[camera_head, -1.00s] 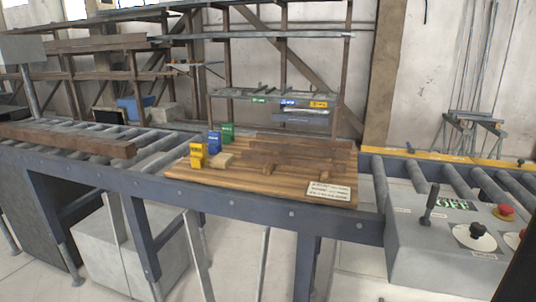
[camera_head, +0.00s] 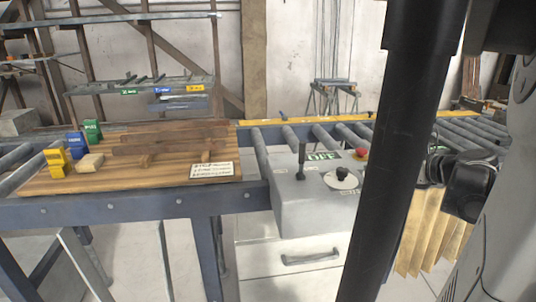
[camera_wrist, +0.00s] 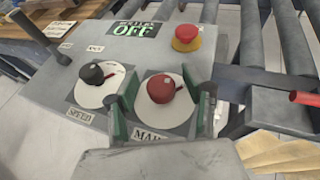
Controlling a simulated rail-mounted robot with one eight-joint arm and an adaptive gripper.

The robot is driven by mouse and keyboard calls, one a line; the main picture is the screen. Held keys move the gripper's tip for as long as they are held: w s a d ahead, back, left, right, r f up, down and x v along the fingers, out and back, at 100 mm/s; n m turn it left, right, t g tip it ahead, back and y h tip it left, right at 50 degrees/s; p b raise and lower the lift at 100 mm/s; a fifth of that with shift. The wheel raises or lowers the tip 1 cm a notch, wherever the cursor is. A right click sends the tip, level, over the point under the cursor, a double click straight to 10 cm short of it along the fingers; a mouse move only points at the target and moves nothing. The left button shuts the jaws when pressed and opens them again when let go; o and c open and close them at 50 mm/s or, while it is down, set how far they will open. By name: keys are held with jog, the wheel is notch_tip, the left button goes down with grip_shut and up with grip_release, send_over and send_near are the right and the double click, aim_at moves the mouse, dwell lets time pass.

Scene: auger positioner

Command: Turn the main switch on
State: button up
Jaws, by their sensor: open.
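The main switch (camera_wrist: 162,88) is a red knob on a round white dial, with a partly hidden label starting "MA" below it, in the wrist view. My gripper (camera_wrist: 160,98) is open, its green-padded fingers on the left and right of this knob. I cannot tell whether either finger touches it. The panel's display (camera_wrist: 142,29) reads "OFF" in the wrist view. In the head view the grey control box (camera_head: 318,205) stands right of the wooden board, and my black arm hides its right part and the main switch.
A black speed knob (camera_wrist: 92,74) sits just left of the main switch. A red emergency button on a yellow base (camera_wrist: 186,38) is behind it. A lever (camera_wrist: 35,35) stands at the panel's left. Conveyor rollers (camera_wrist: 290,50) lie to the right. The wooden board (camera_head: 110,185) carries coloured blocks.

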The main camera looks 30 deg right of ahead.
jog(key=shift+c, duration=0.2)
grip_shut()
jog(key=shift+n+y, duration=0.3)
jog(key=n+y+b, duration=0.1)
jog(key=n+y, duration=0.2)
jog(key=y, duration=0.1)
jog(key=shift+d+g, duration=0.1)
jog(key=shift+g, duration=0.3)
jog(key=n+g+y, duration=0.1)
jog(key=n+y, duration=0.1)
jog(key=n+g+y, duration=0.1)
jog(key=n+y, duration=0.1)
jog(key=n, duration=0.1)
jog(key=shift+g+y, duration=0.3)
